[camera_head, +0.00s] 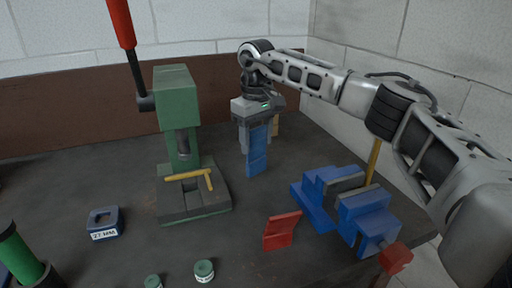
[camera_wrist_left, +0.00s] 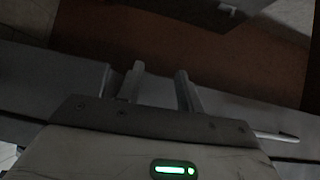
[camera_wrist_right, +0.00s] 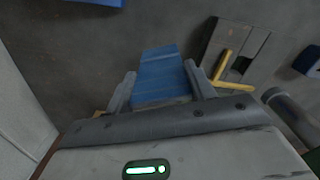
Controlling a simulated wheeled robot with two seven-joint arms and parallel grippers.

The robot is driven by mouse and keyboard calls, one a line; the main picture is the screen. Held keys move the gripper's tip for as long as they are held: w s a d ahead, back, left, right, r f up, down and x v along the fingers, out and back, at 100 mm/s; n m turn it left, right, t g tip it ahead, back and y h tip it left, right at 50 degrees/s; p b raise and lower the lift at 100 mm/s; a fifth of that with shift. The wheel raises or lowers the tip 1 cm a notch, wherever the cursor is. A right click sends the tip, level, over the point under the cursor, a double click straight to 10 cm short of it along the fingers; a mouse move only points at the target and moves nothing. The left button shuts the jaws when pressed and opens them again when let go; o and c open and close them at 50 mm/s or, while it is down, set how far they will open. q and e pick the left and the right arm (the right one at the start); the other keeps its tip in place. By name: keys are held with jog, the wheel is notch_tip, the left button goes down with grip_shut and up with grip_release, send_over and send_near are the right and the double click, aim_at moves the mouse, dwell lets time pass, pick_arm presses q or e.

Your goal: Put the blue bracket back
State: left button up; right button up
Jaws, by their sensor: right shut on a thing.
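The blue bracket (camera_head: 258,152) is a flat blue piece hanging below my right gripper (camera_head: 257,122) at the back of the bench, right of the green press. In the right wrist view the bracket (camera_wrist_right: 160,76) sits between the two fingers of the right gripper (camera_wrist_right: 161,88), which is shut on it. I cannot tell whether its lower end touches the bench. My left gripper (camera_wrist_left: 160,84) shows only in the left wrist view; its fingers are apart with nothing between them.
A green press (camera_head: 177,100) with a yellow piece (camera_head: 190,177) stands left of the bracket. A blue vise (camera_head: 345,202) stands at the right, with a red bracket (camera_head: 282,231) beside it. A blue block marked 27 MM (camera_head: 104,224) and green-topped cylinders (camera_head: 204,271) lie in front.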

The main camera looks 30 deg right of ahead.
aim_at(256, 166)
jog(key=f, duration=0.2)
jog(key=w+f, duration=0.1)
jog(key=f, duration=0.1)
jog(key=shift+d+f+p, duration=0.2)
jog(key=shift+f+p, duration=0.1)
jog(key=shift+p, duration=0.1)
jog(key=o, duration=1.6)
jog(key=shift+f, duration=0.1)
jog(key=shift+c, duration=0.2)
pick_arm(q)
jog(key=shift+w+a+r, duration=0.2)
jog(key=shift+r, duration=0.1)
